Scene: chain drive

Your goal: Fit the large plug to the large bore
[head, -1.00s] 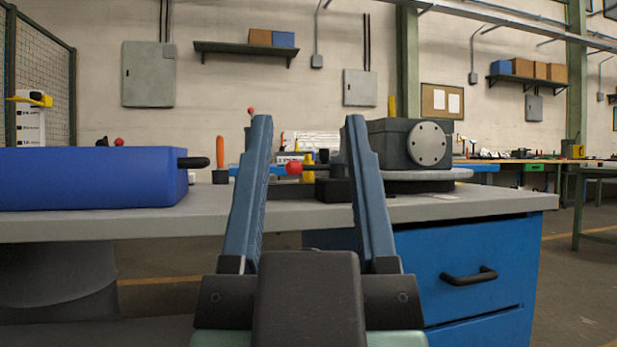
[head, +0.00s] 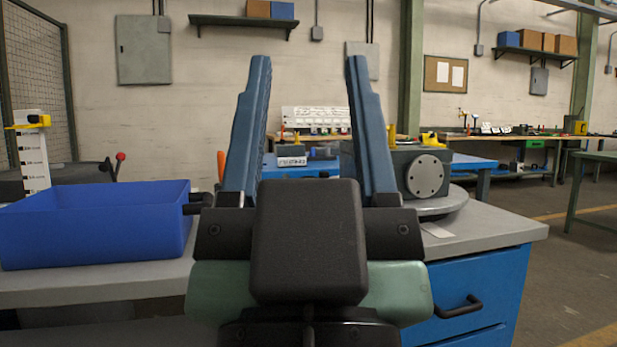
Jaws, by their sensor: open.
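My gripper (head: 309,75) is in the middle of the head view, pointing away from me, its two blue fingers wide apart with nothing between them. A dark grey box-shaped housing (head: 388,162) with a round bolted disc (head: 428,176) on its face sits on a round grey turntable (head: 443,206), right of the gripper. The right finger and my gripper body cover its left part. I cannot make out a large bore on the sides that show. I see no large plug that I can identify; the inside of the blue bin (head: 95,245) is mostly hidden by its front wall.
The bin stands on the left of the grey bench top (head: 490,229), a dark handle toward the gripper. A blue drawer unit (head: 480,280) is under the bench at right. A height gauge (head: 33,160) stands behind the bin. The bench top right of the turntable is clear.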

